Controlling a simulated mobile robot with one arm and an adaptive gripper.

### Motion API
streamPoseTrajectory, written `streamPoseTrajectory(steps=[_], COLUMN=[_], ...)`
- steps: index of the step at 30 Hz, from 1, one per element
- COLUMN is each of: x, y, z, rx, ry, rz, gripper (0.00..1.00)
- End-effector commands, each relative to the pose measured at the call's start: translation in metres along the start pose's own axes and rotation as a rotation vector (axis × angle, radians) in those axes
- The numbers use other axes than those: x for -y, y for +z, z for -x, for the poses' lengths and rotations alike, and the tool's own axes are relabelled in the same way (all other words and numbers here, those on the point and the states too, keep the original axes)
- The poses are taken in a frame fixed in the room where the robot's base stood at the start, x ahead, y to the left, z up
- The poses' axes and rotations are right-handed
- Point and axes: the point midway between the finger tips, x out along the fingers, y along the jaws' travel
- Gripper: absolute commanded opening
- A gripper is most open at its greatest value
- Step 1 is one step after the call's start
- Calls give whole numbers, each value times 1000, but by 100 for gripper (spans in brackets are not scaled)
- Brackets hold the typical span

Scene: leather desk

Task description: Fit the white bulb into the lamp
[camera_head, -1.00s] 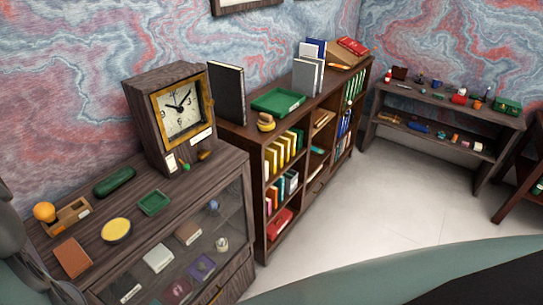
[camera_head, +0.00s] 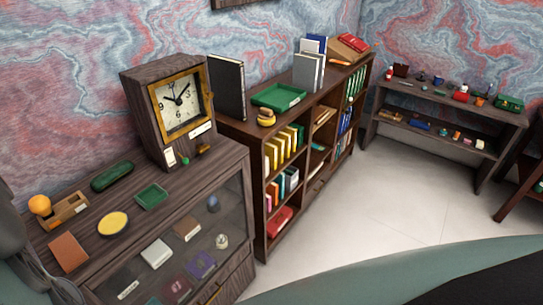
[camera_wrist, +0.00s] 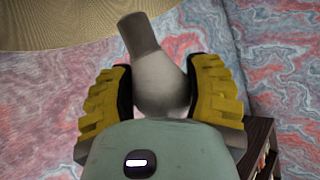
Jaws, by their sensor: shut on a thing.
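In the wrist view my gripper (camera_wrist: 163,72) has its two yellow ridged fingers with dark pads closed on the white bulb (camera_wrist: 158,88). The bulb looks grey in shade. Its round part sits between the fingers and its narrow neck points up, leaning slightly left. A tan, fine-textured round surface (camera_wrist: 70,22) fills the upper left behind the bulb; it may be the lamp's shade. The bulb's neck overlaps its edge in the picture, and I cannot tell if they touch. No lamp socket shows. The head view shows neither the bulb nor my gripper's fingers.
A bookcase (camera_head: 258,180) and low shelf (camera_head: 450,115) stand beyond. The floor (camera_head: 400,190) between is clear.

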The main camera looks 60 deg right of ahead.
Motion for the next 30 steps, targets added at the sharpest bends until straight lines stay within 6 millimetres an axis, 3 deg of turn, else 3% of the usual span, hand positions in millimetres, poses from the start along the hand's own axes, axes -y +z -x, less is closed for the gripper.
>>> streamPoseTrajectory(steps=[30], x=[-10], y=[33], z=[-17], rx=[0], ry=[1], rz=[0], gripper=[21])
